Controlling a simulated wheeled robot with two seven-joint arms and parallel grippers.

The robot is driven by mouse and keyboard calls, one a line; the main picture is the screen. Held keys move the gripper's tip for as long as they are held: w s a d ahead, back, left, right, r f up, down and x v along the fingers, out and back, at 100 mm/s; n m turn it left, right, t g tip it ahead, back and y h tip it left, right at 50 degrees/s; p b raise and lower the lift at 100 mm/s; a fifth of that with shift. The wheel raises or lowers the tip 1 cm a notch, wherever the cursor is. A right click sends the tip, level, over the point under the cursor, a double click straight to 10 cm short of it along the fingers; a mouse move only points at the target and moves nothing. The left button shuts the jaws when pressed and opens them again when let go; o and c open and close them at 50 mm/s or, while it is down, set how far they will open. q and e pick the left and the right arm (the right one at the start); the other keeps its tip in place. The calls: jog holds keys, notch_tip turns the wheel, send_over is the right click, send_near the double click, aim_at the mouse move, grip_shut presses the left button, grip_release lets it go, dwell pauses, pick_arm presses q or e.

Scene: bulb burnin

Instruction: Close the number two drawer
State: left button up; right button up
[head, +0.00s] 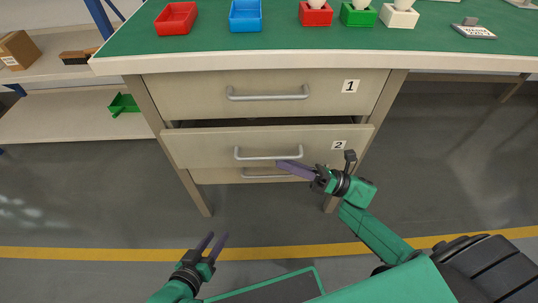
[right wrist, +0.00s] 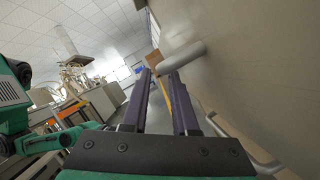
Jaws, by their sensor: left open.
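The number two drawer (head: 200,147) is the one labelled 2, under drawer 1. It stands partly pulled out, with a dark gap along its top edge. Its grey bar handle (head: 267,156) runs across the middle of its front. My right gripper (head: 283,165) is at the right end of this handle, in front of the drawer. In the right wrist view its two purple fingers (right wrist: 160,75) are apart, with the handle (right wrist: 182,57) just at or beyond their tips; contact is unclear. My left gripper (head: 215,240) is open and empty, low in front of the bench, away from the drawer.
Drawer 1 (head: 210,92) above looks shut. A lower drawer (head: 215,176) is mostly hidden. The green bench top (head: 210,35) holds red and blue trays and several small blocks with bulbs. The floor (head: 100,190) before the drawers is clear.

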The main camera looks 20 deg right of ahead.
aim_at(269, 158)
jog(key=x, duration=0.5)
jog(key=shift+s, duration=0.1)
grip_shut()
jog(key=shift+d, duration=0.1)
dwell(1.1)
